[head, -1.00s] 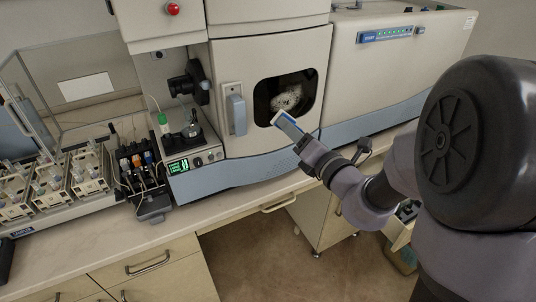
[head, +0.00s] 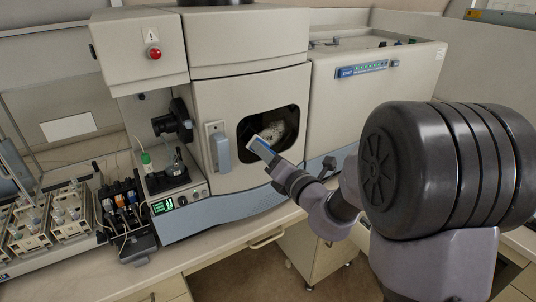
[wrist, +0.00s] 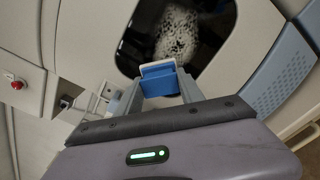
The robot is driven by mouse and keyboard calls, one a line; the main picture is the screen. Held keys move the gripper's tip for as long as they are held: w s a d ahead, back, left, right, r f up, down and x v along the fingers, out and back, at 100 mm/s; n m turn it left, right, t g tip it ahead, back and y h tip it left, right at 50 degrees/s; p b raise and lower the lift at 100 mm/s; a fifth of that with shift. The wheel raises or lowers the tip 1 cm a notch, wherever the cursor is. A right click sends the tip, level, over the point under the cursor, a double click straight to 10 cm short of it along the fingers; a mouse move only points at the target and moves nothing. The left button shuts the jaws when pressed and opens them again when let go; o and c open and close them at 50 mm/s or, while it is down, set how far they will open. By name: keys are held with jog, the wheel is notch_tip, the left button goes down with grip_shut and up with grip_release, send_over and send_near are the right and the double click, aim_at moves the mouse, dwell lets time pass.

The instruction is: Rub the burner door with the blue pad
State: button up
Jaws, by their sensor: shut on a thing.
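The burner door (head: 211,96) is the cream front panel of the spectrometer, with a dark window (head: 250,137) and a blue-grey vertical handle (head: 219,147). White foam-like residue or reflection shows in the window. My gripper (head: 281,167) is shut on the blue pad (head: 263,148), a blue block with a pale face. The pad is in front of the window's lower part in the head view. In the wrist view the pad (wrist: 158,80) sits between the fingers, its pale edge towards the lower edge of the window (wrist: 185,35). I cannot tell whether it touches the door.
A sample compartment with a green-capped bottle (head: 147,162) and lit display (head: 162,206) is left of the door. Tubing pumps (head: 125,205) and sample racks (head: 68,213) stand further left. A red button (head: 154,53) is above. The counter front is narrow.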

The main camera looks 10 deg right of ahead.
jog(key=shift+p+x, duration=0.3)
jog(key=shift+x, duration=0.65)
